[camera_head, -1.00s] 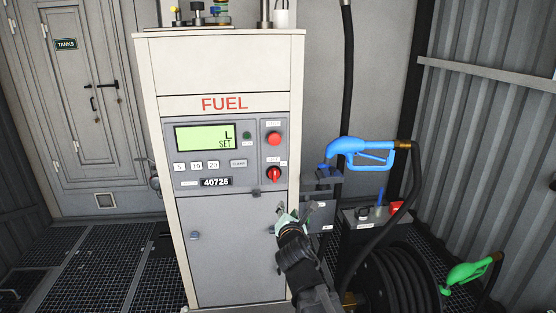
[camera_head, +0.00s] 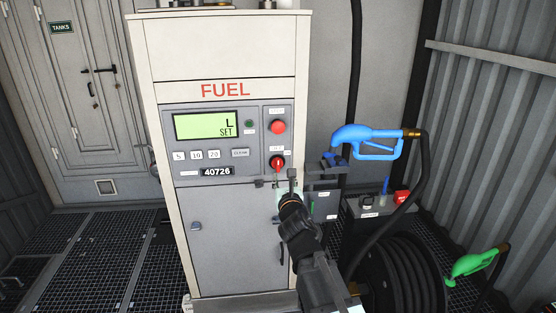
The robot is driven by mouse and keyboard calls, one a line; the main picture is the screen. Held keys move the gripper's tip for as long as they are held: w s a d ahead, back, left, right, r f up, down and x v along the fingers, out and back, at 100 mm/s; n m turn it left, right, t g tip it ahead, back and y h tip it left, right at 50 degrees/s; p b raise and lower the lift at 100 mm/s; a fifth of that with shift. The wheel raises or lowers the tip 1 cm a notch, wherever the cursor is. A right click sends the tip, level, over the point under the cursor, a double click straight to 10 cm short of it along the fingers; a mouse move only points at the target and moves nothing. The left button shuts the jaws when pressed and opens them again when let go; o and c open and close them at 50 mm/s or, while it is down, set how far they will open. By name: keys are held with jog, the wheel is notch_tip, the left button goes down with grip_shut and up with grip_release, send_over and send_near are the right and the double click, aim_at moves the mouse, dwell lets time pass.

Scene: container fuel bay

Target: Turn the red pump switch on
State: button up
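The red pump switch (camera_head: 277,163) is a red rotary knob at the lower right of the fuel dispenser's control panel. Its small labels are too blurred to read. My gripper (camera_head: 284,182) is just below the switch, in front of the panel's lower edge. Its fingers look apart, with one upright dark finger to the lower right of the knob, and nothing shows between them. I cannot tell whether a fingertip touches the knob. A round red button (camera_head: 278,127) sits above the switch.
The panel also has a green display (camera_head: 206,125) reading "L SET" and number buttons. A blue nozzle (camera_head: 367,142) hangs at the right, above a hose reel (camera_head: 400,275). A green nozzle (camera_head: 472,263) is at the lower right. Grated floor lies at the left.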

aim_at(279, 160)
jog(key=x, duration=1.4)
jog(key=shift+w, duration=0.1)
jog(key=shift+f, duration=0.1)
grip_shut()
